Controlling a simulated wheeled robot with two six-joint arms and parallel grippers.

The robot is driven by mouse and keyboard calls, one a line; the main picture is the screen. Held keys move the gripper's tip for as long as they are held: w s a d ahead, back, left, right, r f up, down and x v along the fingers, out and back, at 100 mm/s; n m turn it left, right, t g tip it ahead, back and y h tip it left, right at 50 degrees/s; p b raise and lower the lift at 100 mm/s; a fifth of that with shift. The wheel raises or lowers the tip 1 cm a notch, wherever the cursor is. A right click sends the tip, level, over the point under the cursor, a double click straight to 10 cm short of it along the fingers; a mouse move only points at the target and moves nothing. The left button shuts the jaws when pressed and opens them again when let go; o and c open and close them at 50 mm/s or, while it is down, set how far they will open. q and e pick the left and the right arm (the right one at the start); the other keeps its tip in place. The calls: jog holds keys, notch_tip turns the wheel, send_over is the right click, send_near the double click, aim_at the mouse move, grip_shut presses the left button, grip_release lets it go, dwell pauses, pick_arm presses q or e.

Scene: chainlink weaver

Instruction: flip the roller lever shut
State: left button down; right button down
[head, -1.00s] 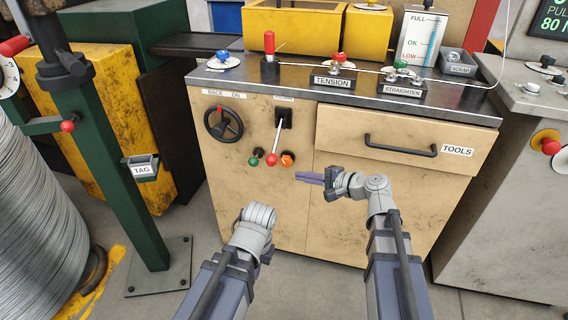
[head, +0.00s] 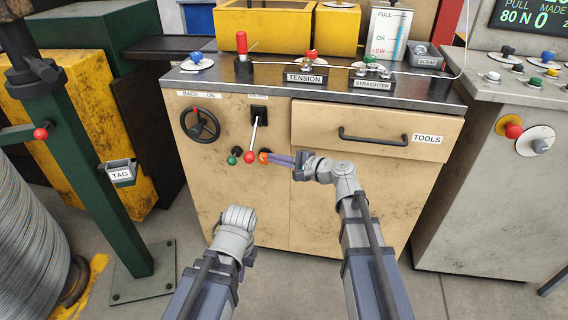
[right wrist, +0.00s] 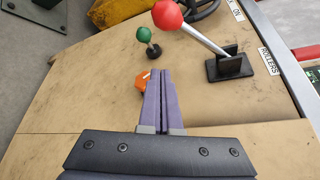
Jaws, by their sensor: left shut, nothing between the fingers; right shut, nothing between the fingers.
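The roller lever (head: 254,133) is on the tan cabinet front. Its rod slants down from a black base to a red ball (head: 250,157). In the right wrist view, the lever's black base (right wrist: 230,66) sits beside a ROLLERS label, and its red ball (right wrist: 168,15) stands out from the panel. My right gripper (head: 270,158) is shut and empty, its tips just right of the red ball and overlapping the orange knob (head: 263,157). They also show in the right wrist view (right wrist: 160,74), apart from the lever. My left gripper (head: 240,236) is shut, low before the cabinet, its fingers mostly hidden.
A green knob (head: 232,160) and a black handwheel (head: 200,124) are left of the lever. The TOOLS drawer handle (head: 373,137) juts out to the right. A green post (head: 90,190) stands at the left. The cabinet's lower front is clear.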

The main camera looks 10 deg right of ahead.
jog(key=a, duration=0.2)
jog(key=a+r+p, duration=0.1)
jog(key=a, duration=0.1)
jog(key=shift+s+a, duration=0.15)
jog(key=shift+a, duration=0.25)
notch_tip(320, 180, up, 13)
jog(key=s+m+g+p, duration=0.1)
jog(key=m+g+p, duration=0.6)
jog(key=p, duration=1.2)
jog(key=shift+s+a+m+y, duration=0.3)
jog(key=shift+s+m+y, duration=0.1)
jog(key=shift+m, duration=0.4)
jog(key=shift+w+r, duration=0.1)
